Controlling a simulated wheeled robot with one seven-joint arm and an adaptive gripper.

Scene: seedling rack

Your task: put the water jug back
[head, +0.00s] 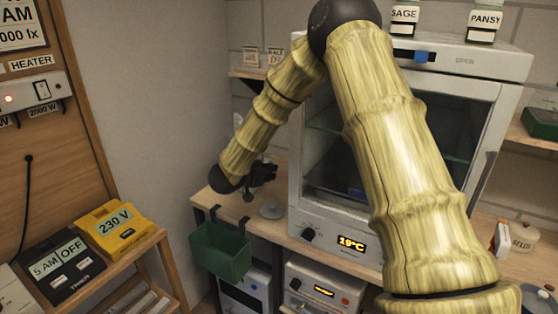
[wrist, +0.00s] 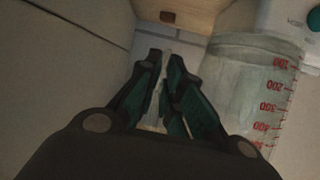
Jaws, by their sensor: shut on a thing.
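The water jug (wrist: 262,85) is clear, with red measuring marks, and stands out at the right of the wrist view. My gripper (wrist: 163,75) is shut on a thin pale upright strip beside the jug's wall, which looks like the jug's handle. In the head view my gripper (head: 262,172) is above the left end of the bench, left of the glass-fronted cabinet. I cannot clearly pick out the jug there; my arm covers part of that area. A round grey disc (head: 271,210) lies on the bench below the gripper.
The white cabinet (head: 325,226) with a 19°C display stands close right of my gripper. A green bin (head: 221,250) hangs on the bench's front edge. A grey wall is to the left. A yellow 230 V box (head: 112,229) sits on the left shelf.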

